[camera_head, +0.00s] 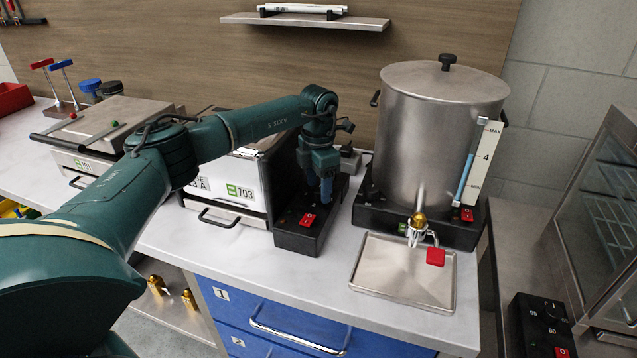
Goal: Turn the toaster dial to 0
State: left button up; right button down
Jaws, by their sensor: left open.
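A steel box-shaped appliance labelled 703 (240,192), which looks like the toaster, stands on the counter with a black control panel (296,236) on its right side. A red switch (308,219) sits on the front of that panel. My left arm reaches across the appliance, and my left gripper (326,196) points down over the panel just behind the red switch. The gripper is open. The dial is hidden behind or under the gripper, so its setting cannot be read. I cannot tell whether the fingers touch it. My right gripper is out of view.
A tall steel urn (435,140) with a tap stands close to the right, with a drip tray (374,272) in front. A grill labelled 701 (112,121) is at the left. A glass-doored cabinet (592,220) stands far right. A wall shelf (305,21) hangs above.

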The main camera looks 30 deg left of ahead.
aim_at(318, 189)
pick_arm(q)
jog(key=shift+r, duration=0.1)
notch_tip(318, 189, up, 13)
jog(key=b, duration=0.1)
jog(key=shift+b, duration=0.4)
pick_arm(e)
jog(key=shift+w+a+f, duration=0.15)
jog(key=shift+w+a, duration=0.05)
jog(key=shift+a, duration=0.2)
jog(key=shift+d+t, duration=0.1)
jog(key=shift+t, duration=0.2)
